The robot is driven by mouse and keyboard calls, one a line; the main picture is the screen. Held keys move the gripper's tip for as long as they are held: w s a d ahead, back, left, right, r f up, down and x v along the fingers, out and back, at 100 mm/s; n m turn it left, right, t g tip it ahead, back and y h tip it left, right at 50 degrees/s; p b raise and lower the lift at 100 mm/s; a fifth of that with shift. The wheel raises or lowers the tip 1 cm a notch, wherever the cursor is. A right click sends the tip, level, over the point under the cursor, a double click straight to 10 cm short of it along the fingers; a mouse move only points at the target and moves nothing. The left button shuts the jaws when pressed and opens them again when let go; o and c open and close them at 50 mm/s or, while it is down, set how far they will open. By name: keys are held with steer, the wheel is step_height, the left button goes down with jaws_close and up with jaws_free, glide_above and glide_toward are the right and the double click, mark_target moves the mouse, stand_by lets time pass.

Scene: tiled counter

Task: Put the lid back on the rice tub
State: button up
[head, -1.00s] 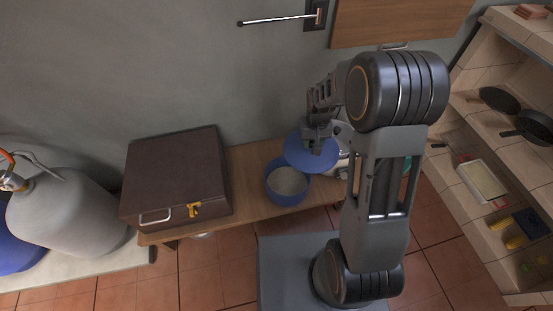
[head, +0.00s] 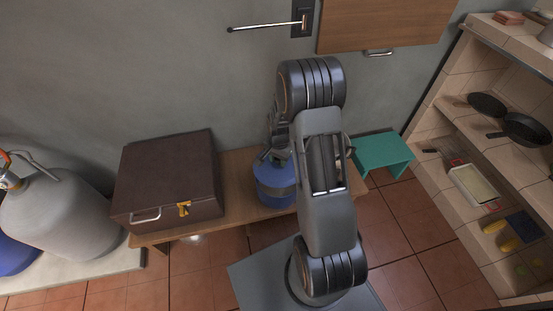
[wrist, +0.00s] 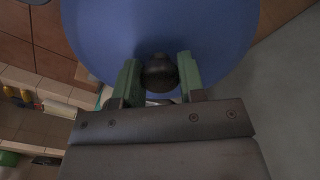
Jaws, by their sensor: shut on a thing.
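The blue lid (head: 272,173) is over the blue rice tub (head: 276,200) on the wooden bench. A greyish band shows between the lid and the tub's front wall, so the lid seems to be a little above the rim; exact contact is unclear. My gripper (wrist: 160,76) is shut on the lid's dark round knob (wrist: 160,70), with a green finger on either side. The lid's blue top (wrist: 160,25) fills the upper wrist view and hides the tub there. In the head view my arm partly covers the lid's right side.
A brown case (head: 168,180) with a yellow latch stands left of the tub on the wooden bench (head: 238,205). A teal stool (head: 383,150) is to the right. Tiled shelves (head: 480,130) with pans stand at far right. The wall is close behind the bench.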

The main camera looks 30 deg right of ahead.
steer(key=shift+f+b, duration=2.35)
steer(key=shift+f, duration=0.8)
steer(key=shift+f, duration=0.15)
stand_by(0.5)
steer(key=o, duration=1.5)
steer(key=shift+r+p, duration=3)
steer(key=shift+r, duration=0.55)
jaws_close()
